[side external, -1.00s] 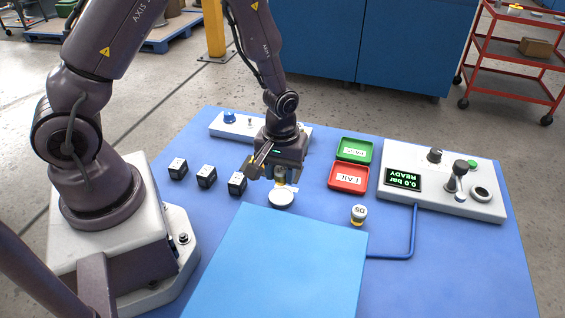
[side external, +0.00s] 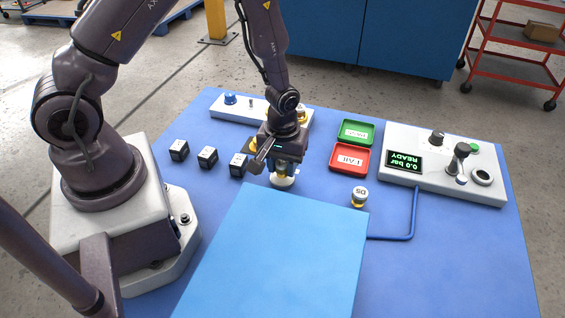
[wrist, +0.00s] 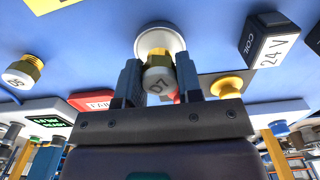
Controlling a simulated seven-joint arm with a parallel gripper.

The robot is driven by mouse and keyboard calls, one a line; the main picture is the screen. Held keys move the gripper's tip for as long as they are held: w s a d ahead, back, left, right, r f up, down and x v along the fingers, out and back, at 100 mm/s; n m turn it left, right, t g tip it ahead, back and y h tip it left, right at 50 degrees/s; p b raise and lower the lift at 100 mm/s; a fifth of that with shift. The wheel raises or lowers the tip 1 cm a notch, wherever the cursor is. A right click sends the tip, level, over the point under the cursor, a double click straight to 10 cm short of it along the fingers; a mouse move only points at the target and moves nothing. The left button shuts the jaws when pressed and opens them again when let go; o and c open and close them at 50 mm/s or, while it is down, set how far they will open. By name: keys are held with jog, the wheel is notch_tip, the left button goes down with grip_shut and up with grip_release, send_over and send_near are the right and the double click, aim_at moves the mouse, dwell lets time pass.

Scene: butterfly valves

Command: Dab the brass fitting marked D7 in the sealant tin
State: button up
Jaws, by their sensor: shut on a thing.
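My gripper (side external: 283,172) is shut on a brass fitting (wrist: 158,83) with a pale cap marked D7, which shows between the fingers in the wrist view. The fitting's brass threaded end points at the round white sealant tin (wrist: 155,37). In the side view the tin (side external: 282,183) is directly below the gripper and partly covered by it. The fitting is at or just over the tin; I cannot tell whether its end touches the sealant.
A second fitting (side external: 359,197) marked D5 stands right of the tin. Black blocks (side external: 208,156) stand to the left. Green (side external: 370,130) and red (side external: 366,158) trays and a test unit (side external: 480,185) are to the right. A light-blue panel (side external: 280,255) lies in front.

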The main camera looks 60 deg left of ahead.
aim_at(282, 162)
jog(key=shift+f, duration=0.6)
dwell(1.4)
jog(key=shift+r, duration=0.1)
jog(key=shift+r, duration=3.45)
